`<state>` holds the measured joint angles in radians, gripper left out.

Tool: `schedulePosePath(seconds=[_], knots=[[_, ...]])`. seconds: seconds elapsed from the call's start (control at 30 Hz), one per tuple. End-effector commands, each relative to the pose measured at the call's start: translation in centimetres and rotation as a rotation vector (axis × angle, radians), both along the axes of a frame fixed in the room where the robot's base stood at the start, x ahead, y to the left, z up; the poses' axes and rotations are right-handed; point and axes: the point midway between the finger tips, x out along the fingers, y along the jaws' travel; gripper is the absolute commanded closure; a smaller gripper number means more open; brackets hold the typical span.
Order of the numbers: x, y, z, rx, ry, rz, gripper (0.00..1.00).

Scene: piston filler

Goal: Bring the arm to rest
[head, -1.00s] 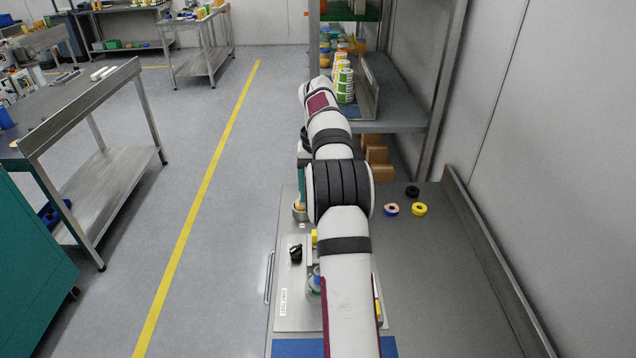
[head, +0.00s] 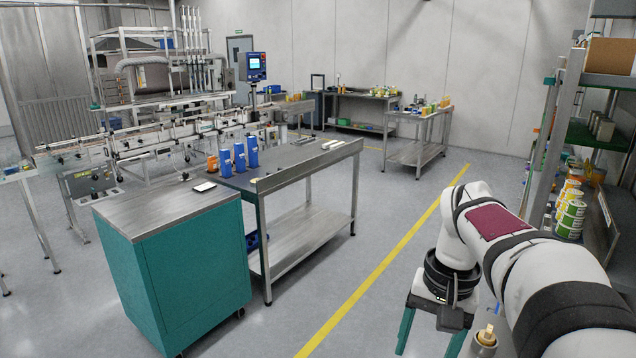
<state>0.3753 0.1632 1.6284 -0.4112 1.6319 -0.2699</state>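My arm comes in from the right edge of the head view, white with dark bands and a dark red panel. My gripper (head: 428,346) hangs down at its end. Its two teal fingers stand apart with grey floor showing between them, so it looks open, and I see nothing held. The lowest part of the fingers is at the bottom edge of the picture.
A metal post with a brass-coloured top (head: 487,335) stands just right of the gripper. A shelf rack (head: 550,150) with stacked labelled tubs (head: 570,215) is beyond the arm. A teal cabinet (head: 180,275) and steel table (head: 300,165) stand left, across open floor.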

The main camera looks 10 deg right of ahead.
Motion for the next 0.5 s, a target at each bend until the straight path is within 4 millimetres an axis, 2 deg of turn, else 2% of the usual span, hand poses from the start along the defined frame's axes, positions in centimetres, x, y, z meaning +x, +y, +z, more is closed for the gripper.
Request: schedulePosePath(seconds=[0.03, 0.1, 0.2, 0.3, 0.33, 0.4, 0.5], knots=[[-3.2, 4.0, 0.0, 0.013, -0.004, 0.038, 0.3], [-8.3, 8.6, -1.3, 0.035, -0.001, 0.073, 0.3], [-14.6, 12.5, -4.0, 0.06, 0.005, 0.107, 0.3], [-18.7, 14.3, -6.3, 0.076, 0.012, 0.124, 0.3], [-19.5, 14.5, -6.8, 0.079, 0.014, 0.127, 0.3], [-20.6, 14.8, -7.5, 0.083, 0.017, 0.13, 0.3], [-20.9, 14.9, -7.7, 0.083, 0.02, 0.129, 0.3]])
